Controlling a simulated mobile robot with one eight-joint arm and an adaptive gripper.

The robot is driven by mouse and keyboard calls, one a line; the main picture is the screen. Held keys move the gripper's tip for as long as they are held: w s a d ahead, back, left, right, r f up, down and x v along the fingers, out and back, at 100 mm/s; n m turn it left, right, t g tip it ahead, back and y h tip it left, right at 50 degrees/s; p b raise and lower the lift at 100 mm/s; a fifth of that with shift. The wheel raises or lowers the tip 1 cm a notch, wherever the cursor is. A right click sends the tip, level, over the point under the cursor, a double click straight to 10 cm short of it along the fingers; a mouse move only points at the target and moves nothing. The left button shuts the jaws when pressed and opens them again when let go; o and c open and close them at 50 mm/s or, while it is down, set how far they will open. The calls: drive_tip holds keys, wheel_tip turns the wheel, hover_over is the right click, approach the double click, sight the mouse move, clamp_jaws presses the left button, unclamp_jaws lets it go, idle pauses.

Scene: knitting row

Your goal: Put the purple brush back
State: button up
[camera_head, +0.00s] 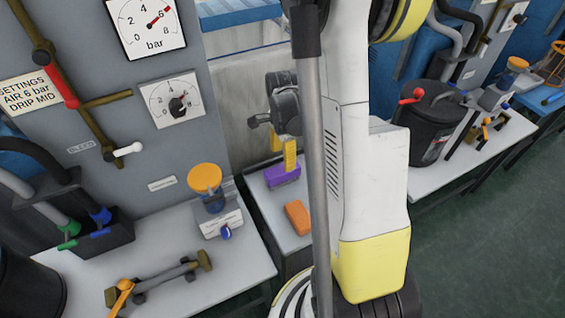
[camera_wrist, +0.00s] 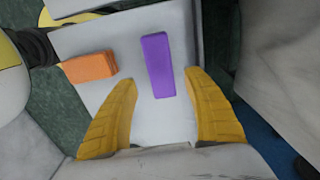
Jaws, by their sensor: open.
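The purple brush (camera_head: 283,176) is a plain block lying on a small grey-white stand (camera_head: 258,190). In the wrist view the purple brush (camera_wrist: 157,62) lies ahead of and between my yellow fingers, its near end level with the fingertips. My gripper (camera_head: 290,160) hangs just above the brush in the head view; it also shows in the wrist view (camera_wrist: 160,78). The fingers are spread and hold nothing. I cannot tell whether a finger touches the brush.
An orange block (camera_head: 297,217) lies on the same stand, left of the purple brush in the wrist view (camera_wrist: 89,67). A grey panel with gauges (camera_head: 172,98) stands behind at left. A bench (camera_head: 236,262) at left carries fittings. My white arm hides part of the stand.

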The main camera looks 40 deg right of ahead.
sight(283, 169)
drive_tip(key=s+a+r+n+t+p, duration=0.1)
drive_tip(key=a+r+n+t, duration=0.1)
drive_tip(key=a+r+n, duration=0.5)
drive_tip(key=s+a+r+n+t, duration=0.1)
drive_tip(key=a+r+n, duration=0.25)
drive_tip(key=r, duration=0.65)
drive_tip(key=s+a+r+n+t, duration=0.2)
drive_tip(key=s+a+n, duration=0.1)
drive_tip(key=a+n, duration=0.2)
drive_tip(key=s+a+r+n+t, duration=0.2)
drive_tip(key=s+a+n, duration=0.1)
drive_tip(key=a+n, duration=0.2)
drive_tip(key=shift+a+r, duration=0.4)
